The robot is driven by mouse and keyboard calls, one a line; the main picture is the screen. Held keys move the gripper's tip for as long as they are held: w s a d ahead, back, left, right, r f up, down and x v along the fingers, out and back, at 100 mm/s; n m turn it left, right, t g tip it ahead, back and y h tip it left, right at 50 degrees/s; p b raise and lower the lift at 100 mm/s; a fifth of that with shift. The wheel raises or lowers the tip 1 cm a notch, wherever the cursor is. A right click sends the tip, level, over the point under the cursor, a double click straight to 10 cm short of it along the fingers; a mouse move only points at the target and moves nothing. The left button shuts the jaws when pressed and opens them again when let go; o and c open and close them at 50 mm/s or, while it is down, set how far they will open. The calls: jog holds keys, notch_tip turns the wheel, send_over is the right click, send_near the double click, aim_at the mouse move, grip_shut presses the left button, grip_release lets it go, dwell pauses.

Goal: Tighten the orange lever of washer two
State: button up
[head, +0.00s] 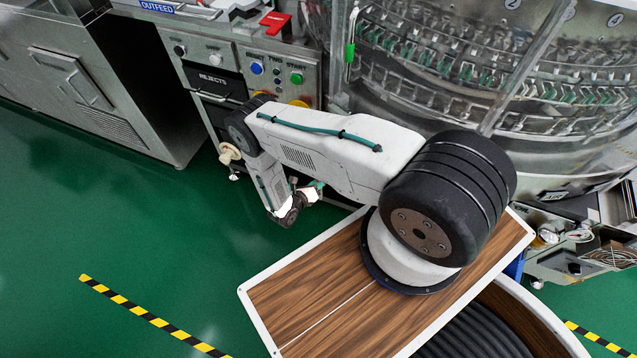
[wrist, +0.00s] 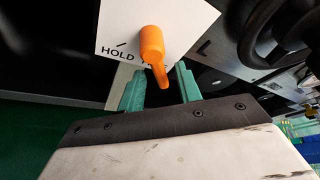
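The orange lever (wrist: 152,48) shows in the wrist view, in front of a white plate (wrist: 118,22) marked "HOLD"; part of the lettering is hidden behind it. The lever's narrow end points down toward the gap between my fingers. My gripper (wrist: 160,80) is open, with one teal finger on each side of that end. I cannot tell whether either finger touches the lever. In the head view only a small teal part of my gripper (head: 318,186) shows beside my wrist, and I cannot make out the lever there.
The machine's control panel (head: 268,75) with several buttons and a red handle (head: 275,22) stands behind my arm. The round glass-fronted washer (head: 440,60) is at the upper right. A steel cabinet (head: 90,85) stands at left. The green floor (head: 120,220) is open at lower left.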

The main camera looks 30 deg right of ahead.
jog(key=shift+d, duration=0.3)
grip_shut()
